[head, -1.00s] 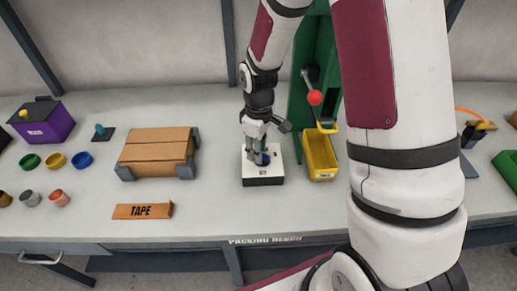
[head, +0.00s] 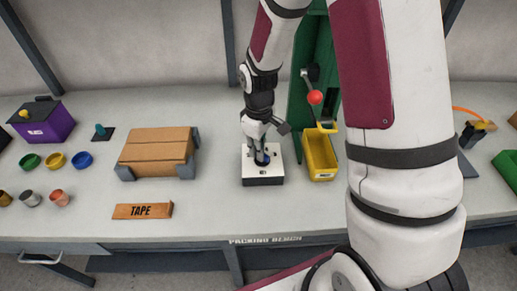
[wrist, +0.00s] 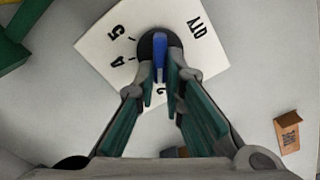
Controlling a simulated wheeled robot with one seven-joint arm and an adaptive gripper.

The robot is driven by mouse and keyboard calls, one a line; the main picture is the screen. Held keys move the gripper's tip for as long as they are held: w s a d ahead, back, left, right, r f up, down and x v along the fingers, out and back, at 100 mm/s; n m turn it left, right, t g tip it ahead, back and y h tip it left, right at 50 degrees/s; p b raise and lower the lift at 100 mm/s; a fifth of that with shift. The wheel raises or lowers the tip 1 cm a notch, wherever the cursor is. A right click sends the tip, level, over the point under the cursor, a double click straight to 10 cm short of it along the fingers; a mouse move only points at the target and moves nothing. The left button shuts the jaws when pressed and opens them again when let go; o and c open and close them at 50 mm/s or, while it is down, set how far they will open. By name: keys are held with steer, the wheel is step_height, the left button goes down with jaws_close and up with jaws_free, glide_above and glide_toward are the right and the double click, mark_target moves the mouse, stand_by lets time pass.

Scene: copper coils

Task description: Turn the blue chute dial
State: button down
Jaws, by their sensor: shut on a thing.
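The blue dial (wrist: 161,52) has a bar-shaped grip on a dark round base. It sits on top of a white box (head: 250,170) marked "QTY" with numbers around the dial; a 4 and a 5 show at its left in the wrist view. My gripper (wrist: 160,78) points down over the box, its two fingers closed on the blue bar, one on each side. In the head view my gripper (head: 260,156) covers most of the dial.
A yellow bin (head: 320,168) stands close right of the box, under a green chute (head: 301,100) with a red-knobbed lever (head: 315,97). Bench in front of the box is clear.

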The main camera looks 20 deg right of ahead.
steer(key=m, duration=0.6)
steer(key=shift+w+d, duration=0.15)
steer(key=shift+d, duration=0.15)
steer(key=m, duration=0.4)
steer(key=m+p, duration=0.1)
steer(key=m, duration=0.1)
steer(key=shift+d, duration=0.3)
steer(key=m, duration=0.3)
steer(key=m+p, duration=0.1)
steer(key=m, duration=0.1)
steer(key=shift+s+d+r+m, duration=0.1)
steer(key=shift+s+d+m, duration=0.15)
steer(key=shift+m, duration=0.05)
steer(key=m, duration=0.2)
steer(key=m+p, duration=0.1)
steer(key=m, duration=0.2)
steer(key=shift+s+d, duration=0.15)
steer(key=shift+s, duration=0.05)
steer(key=shift+m, duration=0.3)
steer(key=c, duration=1.7)
jaws_free()
